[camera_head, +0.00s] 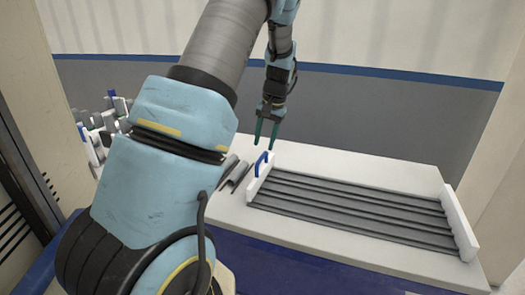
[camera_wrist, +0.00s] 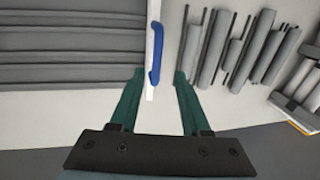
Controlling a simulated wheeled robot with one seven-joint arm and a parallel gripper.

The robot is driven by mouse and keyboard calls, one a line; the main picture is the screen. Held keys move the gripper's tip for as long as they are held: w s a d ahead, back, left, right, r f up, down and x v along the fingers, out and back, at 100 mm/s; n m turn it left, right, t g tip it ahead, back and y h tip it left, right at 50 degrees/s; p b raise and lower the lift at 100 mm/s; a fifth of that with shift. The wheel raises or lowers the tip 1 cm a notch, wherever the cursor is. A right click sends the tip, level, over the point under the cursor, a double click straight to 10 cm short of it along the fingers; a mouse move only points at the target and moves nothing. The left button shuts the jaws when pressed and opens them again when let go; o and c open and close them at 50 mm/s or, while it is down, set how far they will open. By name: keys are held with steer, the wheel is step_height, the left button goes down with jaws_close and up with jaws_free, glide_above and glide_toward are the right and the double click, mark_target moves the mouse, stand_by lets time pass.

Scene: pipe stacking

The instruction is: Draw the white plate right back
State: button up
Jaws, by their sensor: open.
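The white plate (camera_head: 259,178) stands upright at the left end of a row of grey pipes, with a blue handle (camera_head: 261,163) on it. In the wrist view the plate (camera_wrist: 150,75) shows as a thin white edge, with the blue handle (camera_wrist: 155,55) running along it. My gripper (camera_head: 265,142) is open and empty, pointing down above the handle. In the wrist view my gripper's green fingers (camera_wrist: 158,75) lie on either side of the plate's line, apart from the handle.
Several long grey pipes (camera_head: 345,211) lie side by side between the plate and another white end plate (camera_head: 460,222). Short grey pipes (camera_head: 234,172) lie left of the handle plate. More pipes and parts (camera_head: 103,125) stand at the far left. The white table (camera_head: 390,172) is clear behind the pipes.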

step_height(320, 180, up, 7)
steer(key=d, duration=0.1)
steer(key=shift+s+f, duration=0.2)
steer(key=shift+s, duration=0.05)
steer(key=s+a+n+h+p, duration=0.1)
steer(key=s+a+n, duration=0.1)
steer(key=s+a, duration=0.5)
steer(key=s+a+n+h+p, duration=0.1)
steer(key=s+a, duration=0.6)
steer(key=s, duration=0.8)
steer(key=shift+a+f+n+t+p, duration=0.25)
steer(key=shift+n+t+p, duration=0.05)
steer(key=shift+n+p, duration=0.1)
